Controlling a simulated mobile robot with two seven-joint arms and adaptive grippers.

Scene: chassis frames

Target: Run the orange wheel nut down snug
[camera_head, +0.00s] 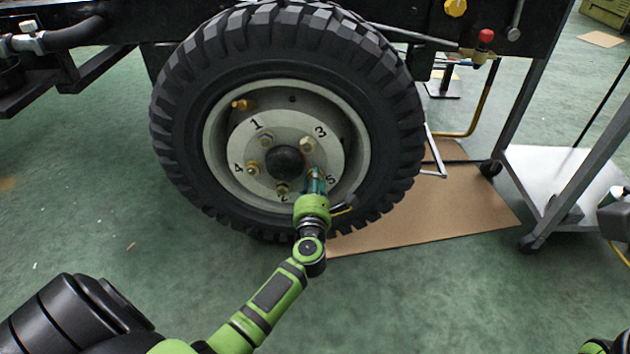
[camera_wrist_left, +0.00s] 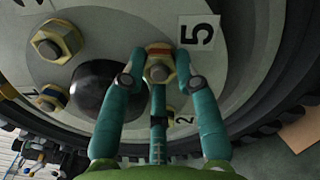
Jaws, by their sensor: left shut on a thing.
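The black-tyred wheel (camera_head: 287,120) has a pale hub with nuts around a dark centre cap (camera_head: 285,160). My left gripper (camera_head: 316,178) reaches the nut position marked 5, at the hub's lower right. In the left wrist view, its teal fingers (camera_wrist_left: 158,75) are shut around a hex nut (camera_wrist_left: 158,71) with an orange-red band behind its metal end. The nut is seated at the hub beside the label 5 (camera_wrist_left: 199,33). The fingers hide its sides, and its gap to the hub is unclear. My right gripper's fingers do not show.
Other nuts sit at label 1 (camera_head: 267,140), label 3 (camera_head: 307,144) and label 4 (camera_head: 253,168). A cardboard sheet (camera_head: 430,222) lies on the green floor right of the wheel. A wheeled metal cart (camera_head: 550,180) stands farther right. Floor in front is clear.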

